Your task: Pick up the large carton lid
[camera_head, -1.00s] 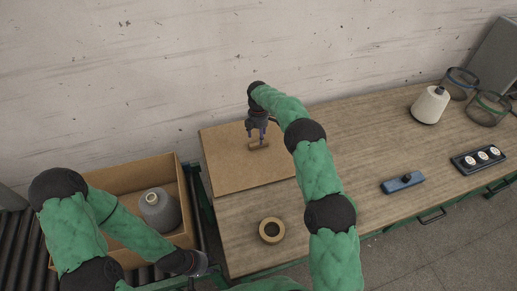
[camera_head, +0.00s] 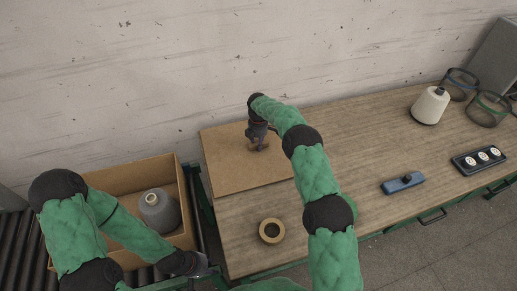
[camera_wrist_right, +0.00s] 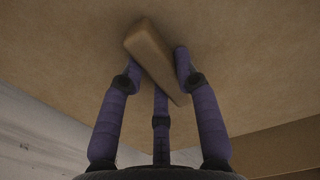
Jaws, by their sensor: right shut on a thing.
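The large carton lid (camera_head: 235,170) is a flat brown panel lying on the left end of the wooden table. It has a raised block-shaped handle (camera_wrist_right: 150,47) at its middle. My right gripper (camera_head: 260,146) is over the lid with its purple fingers on both sides of the handle, shut on it. The fingers and handle also show close up in the right wrist view, with the lid's surface (camera_wrist_right: 240,60) behind. My left gripper (camera_head: 196,265) is low beside the open carton's near right corner; its fingers are too unclear to tell their state.
The open carton (camera_head: 127,180) stands on the roller conveyor at left with a grey yarn cone (camera_head: 160,212) inside. A tape roll (camera_head: 271,231), a blue tool (camera_head: 403,182), a dark tray (camera_head: 478,160) and a white cone (camera_head: 430,106) stand on the table (camera_head: 355,150).

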